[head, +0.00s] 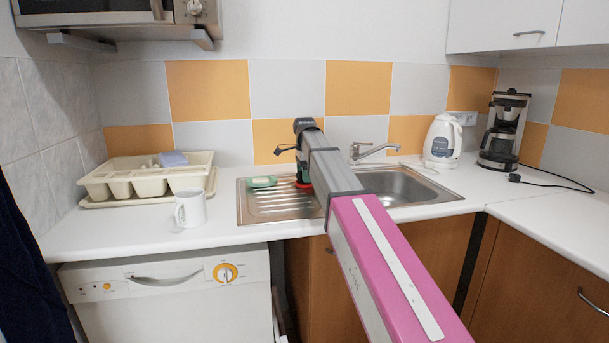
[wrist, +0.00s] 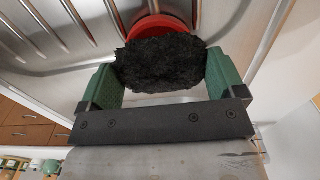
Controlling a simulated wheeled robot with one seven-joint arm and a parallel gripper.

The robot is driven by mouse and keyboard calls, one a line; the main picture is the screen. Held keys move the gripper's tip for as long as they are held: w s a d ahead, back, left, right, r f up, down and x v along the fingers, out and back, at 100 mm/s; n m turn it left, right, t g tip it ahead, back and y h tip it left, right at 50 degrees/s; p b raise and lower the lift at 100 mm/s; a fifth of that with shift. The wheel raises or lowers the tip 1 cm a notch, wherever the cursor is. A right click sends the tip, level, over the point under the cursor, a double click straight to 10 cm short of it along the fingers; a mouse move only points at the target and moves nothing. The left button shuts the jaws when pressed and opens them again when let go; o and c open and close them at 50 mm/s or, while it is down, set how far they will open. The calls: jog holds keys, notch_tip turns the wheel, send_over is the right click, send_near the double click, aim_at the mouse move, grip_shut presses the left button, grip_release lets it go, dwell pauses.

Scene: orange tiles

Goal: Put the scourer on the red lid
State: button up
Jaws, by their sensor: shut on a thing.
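A dark, rough scourer (wrist: 162,66) sits between the green fingers of my gripper (wrist: 162,76) in the wrist view. My gripper is shut on it. The red lid (wrist: 158,26) lies on the ribbed steel drainboard, partly hidden behind the scourer. In the head view, a bit of the red lid (head: 304,185) shows beside my arm, with a green part of my gripper (head: 304,169) just above it. The scourer is hidden there. The scourer overlaps the lid's near edge in the wrist view; I cannot tell whether they touch.
A green-and-white item (head: 262,182) lies on the drainboard (head: 262,207) left of the lid. A white mug (head: 190,209) and a cream cutlery tray (head: 150,180) stand on the left. The faucet (head: 375,150), kettle (head: 442,141) and coffee maker (head: 503,132) are on the right.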

jog(key=shift+f, duration=0.25)
jog(key=o, duration=0.7)
notch_tip(320, 180, up, 12)
jog(key=shift+r, duration=0.1)
dwell(0.3)
